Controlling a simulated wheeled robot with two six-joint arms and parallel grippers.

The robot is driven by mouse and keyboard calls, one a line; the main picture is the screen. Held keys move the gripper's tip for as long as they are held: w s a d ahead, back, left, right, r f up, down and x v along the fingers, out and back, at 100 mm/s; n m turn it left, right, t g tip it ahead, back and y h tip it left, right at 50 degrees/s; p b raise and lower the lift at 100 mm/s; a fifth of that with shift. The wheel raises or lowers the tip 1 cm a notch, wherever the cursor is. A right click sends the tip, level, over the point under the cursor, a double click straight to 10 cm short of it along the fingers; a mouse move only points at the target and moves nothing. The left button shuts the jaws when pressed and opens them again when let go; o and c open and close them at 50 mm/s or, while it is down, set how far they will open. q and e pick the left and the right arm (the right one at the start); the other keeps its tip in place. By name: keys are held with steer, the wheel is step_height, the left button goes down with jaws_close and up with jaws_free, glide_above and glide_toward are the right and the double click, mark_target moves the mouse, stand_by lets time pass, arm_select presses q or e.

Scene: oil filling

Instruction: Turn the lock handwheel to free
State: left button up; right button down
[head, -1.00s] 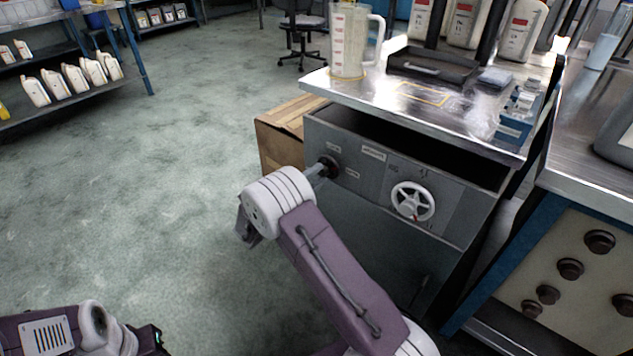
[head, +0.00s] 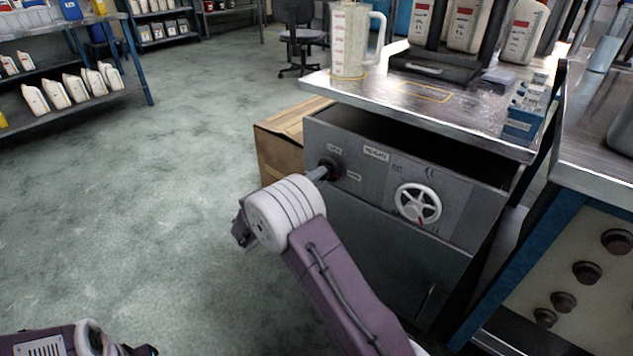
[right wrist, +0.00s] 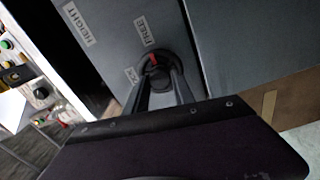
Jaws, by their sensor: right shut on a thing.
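The lock handwheel (head: 329,166) is a small dark knob on the grey cabinet front, between two small labels. In the right wrist view the knob (right wrist: 159,68) shows a red mark close to the label reading FREE (right wrist: 146,28). My right gripper (head: 319,173) is shut on the knob; its two fingers (right wrist: 160,88) reach to either side of it in the wrist view. The other small label (right wrist: 131,75) is partly hidden by a finger. Only part of my left arm shows at the lower left; its gripper is out of frame.
A white spoked handwheel (head: 418,203) sits right of the knob, near the HEIGHT label (head: 376,153). A metal tabletop (head: 400,97) above carries a measuring jug (head: 350,42) and bottles. A cardboard box (head: 280,140) stands behind the cabinet's left side. Floor at left is clear.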

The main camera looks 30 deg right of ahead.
steer(key=c, duration=1.1)
jaws_free()
steer(key=shift+o, duration=0.2)
steer(key=p+v, duration=0.4)
steer(key=v, duration=0.5)
